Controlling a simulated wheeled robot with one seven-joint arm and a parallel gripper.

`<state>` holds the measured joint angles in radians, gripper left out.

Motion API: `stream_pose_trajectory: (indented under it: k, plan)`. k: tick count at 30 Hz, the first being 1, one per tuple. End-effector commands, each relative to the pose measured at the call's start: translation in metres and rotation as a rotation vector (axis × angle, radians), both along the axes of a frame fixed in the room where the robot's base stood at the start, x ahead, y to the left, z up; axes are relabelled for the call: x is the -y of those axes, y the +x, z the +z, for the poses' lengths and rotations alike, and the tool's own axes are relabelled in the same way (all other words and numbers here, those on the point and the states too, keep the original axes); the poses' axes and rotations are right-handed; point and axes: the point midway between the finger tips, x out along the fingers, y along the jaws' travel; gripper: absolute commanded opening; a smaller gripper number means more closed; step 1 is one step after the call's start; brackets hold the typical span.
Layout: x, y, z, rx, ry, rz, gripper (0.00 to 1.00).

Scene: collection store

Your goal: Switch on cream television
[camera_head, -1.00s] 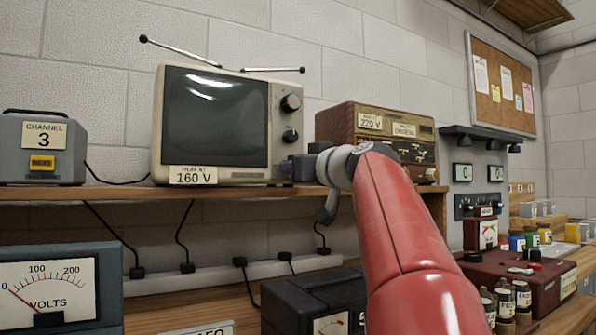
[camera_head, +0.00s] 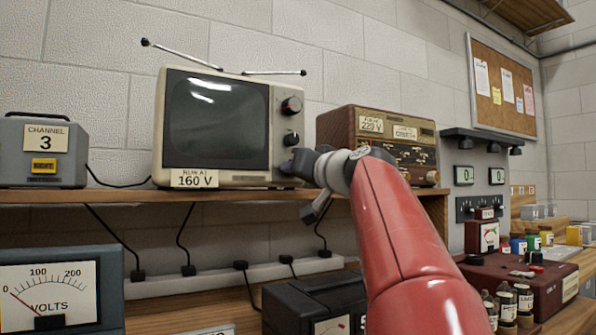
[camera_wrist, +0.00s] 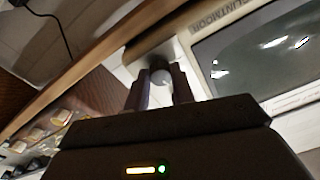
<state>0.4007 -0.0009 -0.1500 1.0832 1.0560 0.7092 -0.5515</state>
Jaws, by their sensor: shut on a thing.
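The cream television (camera_head: 258,120) stands on the shelf, its dark screen (camera_head: 217,118) showing only reflections. A plate on its lower front reads 160 V. Two dark knobs, an upper (camera_head: 291,105) and a lower one (camera_head: 291,138), are on its right panel. My gripper (camera_head: 289,166) is at the panel's lower right, just below the lower knob, and hides that corner.
A brown radio (camera_head: 375,138) labelled 220 V stands close to the right, behind my wrist. A grey channel 3 box (camera_head: 62,165) is at the left of the shelf (camera_head: 240,196). A voltmeter (camera_head: 60,290) and a power strip (camera_head: 225,272) are below.

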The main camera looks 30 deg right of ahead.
Motion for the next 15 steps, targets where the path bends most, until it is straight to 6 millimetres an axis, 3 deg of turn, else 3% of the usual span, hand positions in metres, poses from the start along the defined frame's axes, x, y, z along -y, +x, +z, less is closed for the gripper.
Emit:
stream_pose_trajectory:
  k: [5, 6, 10, 15]
  plan:
    - [-0.0002, 0.0003, -0.0008, -0.002, 0.000, 0.001, 0.02]
    - [-0.0001, 0.0004, -0.0008, -0.002, 0.000, 0.001, 0.28]
    - [-0.0001, 0.0002, -0.0006, -0.001, -0.001, 0.000, 0.45]
    - [0.0000, 0.0001, -0.0003, -0.001, -0.001, 0.000, 0.46]
